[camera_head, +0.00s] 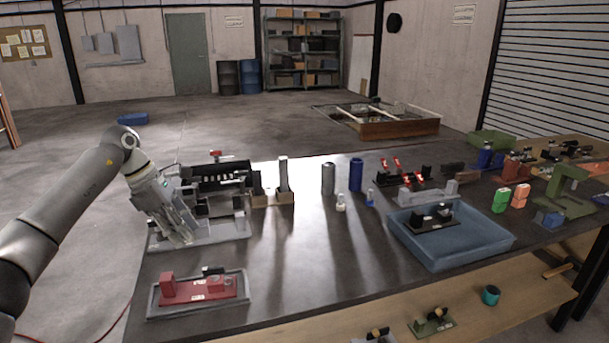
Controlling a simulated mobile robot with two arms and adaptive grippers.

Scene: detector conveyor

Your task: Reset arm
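My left arm comes in from the left, and its gripper (181,222) hangs over the left side of the dark table (310,262). The gripper points down in front of a grey-and-black fixture (222,185) on a grey base. Its fingers blend into the grey parts behind them, so I cannot tell whether they are open or shut, or whether they touch the base. My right arm and gripper are not in view.
A red device in a grey tray (155,302) sits at the table's front left. A blue tray (470,252) holds a dark device at right. Upright cylinders (355,174) stand at the back middle. The middle front is clear. A lower wooden shelf (350,327) holds small parts.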

